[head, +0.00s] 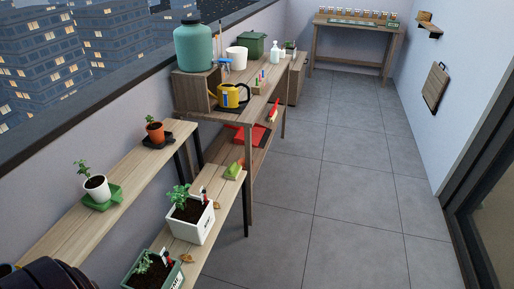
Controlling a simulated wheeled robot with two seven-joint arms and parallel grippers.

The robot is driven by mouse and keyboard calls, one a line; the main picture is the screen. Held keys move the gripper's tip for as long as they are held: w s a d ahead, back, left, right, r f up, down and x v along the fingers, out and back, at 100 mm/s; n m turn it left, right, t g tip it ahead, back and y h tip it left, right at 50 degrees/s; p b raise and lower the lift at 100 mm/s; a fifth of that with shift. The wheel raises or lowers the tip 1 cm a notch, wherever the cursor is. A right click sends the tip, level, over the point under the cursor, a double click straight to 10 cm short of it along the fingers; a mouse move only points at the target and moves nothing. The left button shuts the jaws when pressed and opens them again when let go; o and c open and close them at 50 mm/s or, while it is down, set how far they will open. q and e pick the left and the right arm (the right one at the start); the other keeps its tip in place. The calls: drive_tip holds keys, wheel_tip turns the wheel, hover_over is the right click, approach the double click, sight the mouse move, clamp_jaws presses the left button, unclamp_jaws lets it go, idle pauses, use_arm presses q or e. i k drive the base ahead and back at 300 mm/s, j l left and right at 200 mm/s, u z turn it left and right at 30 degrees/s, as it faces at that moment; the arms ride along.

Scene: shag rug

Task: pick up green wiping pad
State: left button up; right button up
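A small green pad (232,171), which looks like the wiping pad, lies on the far end of the low wooden plant bench (211,188), close to its right edge. A yellowish edge shows on it, and it is too small to make out more. Neither of my grippers is in view. A dark rounded shape at the bottom left corner may be part of my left arm.
A white planter (190,222) and a dark green planter (152,272) stand on the bench nearer me. Potted plants (97,188) stand on the upper shelf. A workbench (262,97) with a yellow watering can (230,95) stands behind. The tiled floor (345,190) at right is clear.

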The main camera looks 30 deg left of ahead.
sight(233, 170)
drive_tip(key=i+u, duration=0.1)
drive_tip(key=i, duration=0.6)
drive_tip(key=i+l, duration=0.15)
drive_tip(key=i, duration=0.55)
drive_tip(key=i+l+u, duration=0.15)
drive_tip(key=i, duration=0.55)
